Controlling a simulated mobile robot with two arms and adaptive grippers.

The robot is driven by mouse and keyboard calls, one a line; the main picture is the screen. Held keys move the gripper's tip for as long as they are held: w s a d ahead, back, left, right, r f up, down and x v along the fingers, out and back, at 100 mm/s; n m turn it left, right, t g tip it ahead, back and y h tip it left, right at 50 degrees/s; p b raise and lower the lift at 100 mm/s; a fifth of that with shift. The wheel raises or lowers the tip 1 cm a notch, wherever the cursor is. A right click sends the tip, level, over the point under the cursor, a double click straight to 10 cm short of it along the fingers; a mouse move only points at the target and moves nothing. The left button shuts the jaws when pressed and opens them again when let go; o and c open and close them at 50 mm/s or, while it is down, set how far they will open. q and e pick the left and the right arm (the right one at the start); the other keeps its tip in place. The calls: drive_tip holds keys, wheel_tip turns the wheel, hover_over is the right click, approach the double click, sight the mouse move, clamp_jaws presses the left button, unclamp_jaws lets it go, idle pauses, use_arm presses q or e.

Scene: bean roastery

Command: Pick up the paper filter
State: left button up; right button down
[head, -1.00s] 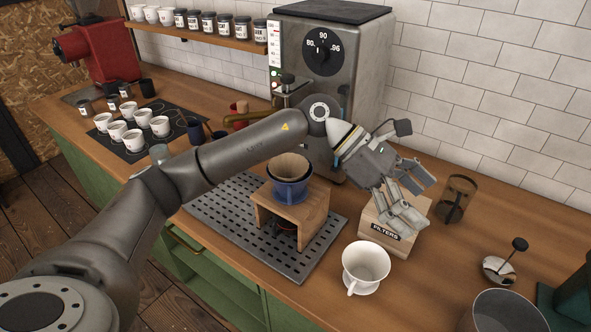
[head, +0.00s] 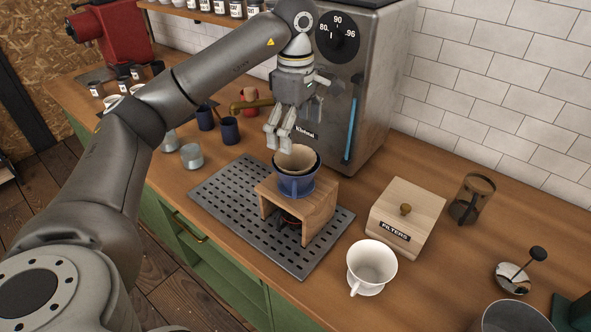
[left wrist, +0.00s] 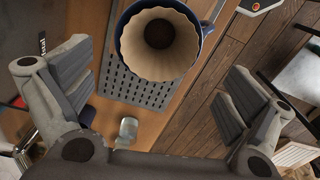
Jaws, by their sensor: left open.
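The paper filter (head: 297,155) is a tan, fluted cone sitting inside the blue dripper (head: 294,186), which stands on a wooden stand. In the left wrist view the filter (left wrist: 133,50) shows from above at the top middle, with a dark round patch at its bottom. My left gripper (head: 277,147) points down just above and to the left of the filter's rim. It is open and empty, its fingers (left wrist: 158,92) wide apart. My right gripper is not in either view.
The wooden stand (head: 313,211) rests on a slotted metal tray (head: 217,207). The brewing machine (head: 372,95) is close behind my gripper.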

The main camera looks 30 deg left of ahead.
sight(295, 153)
use_arm(q)
wheel_tip(295, 153, down, 5)
drive_tip(key=shift+a+r+p, duration=0.1)
drive_tip(key=shift+p, duration=1.1)
drive_tip(key=shift+f, duration=0.55)
drive_tip(key=shift+c, duration=0.9)
drive_tip(key=c, duration=0.6)
drive_tip(key=shift+o, duration=0.2)
